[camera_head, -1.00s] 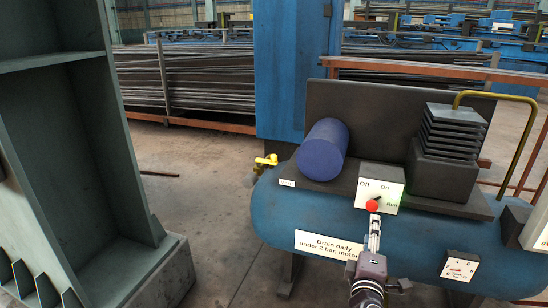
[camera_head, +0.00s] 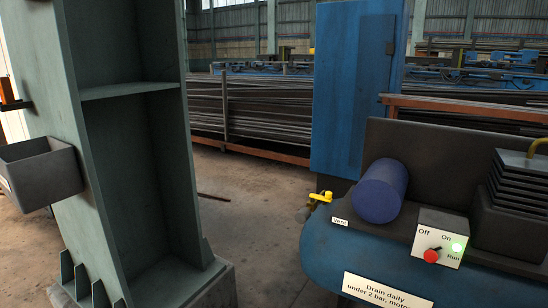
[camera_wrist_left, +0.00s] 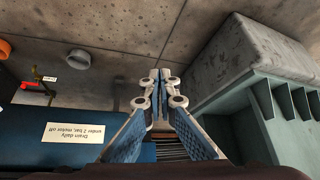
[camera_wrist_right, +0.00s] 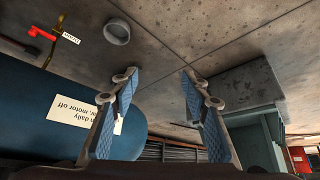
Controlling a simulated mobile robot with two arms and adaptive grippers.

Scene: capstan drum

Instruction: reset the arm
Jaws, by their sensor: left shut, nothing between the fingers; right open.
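My left gripper (camera_wrist_left: 160,76) shows in the left wrist view, shut with its fingertips together and nothing between them. My right gripper (camera_wrist_right: 160,75) shows in the right wrist view, open and empty, with bare concrete floor between its fingertips. Neither gripper shows in the head view. Nothing touches the knob in the head view. Its exact setting is hard to tell.
A green steel column (camera_head: 130,140) with a grey bin (camera_head: 40,172) stands at the left. A yellow-handled valve (camera_head: 321,197) sticks out at the tank's left end. A red-handled valve (camera_wrist_right: 40,35) and a grey cup (camera_wrist_right: 117,32) show in the right wrist view. Floor between column and tank is clear.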

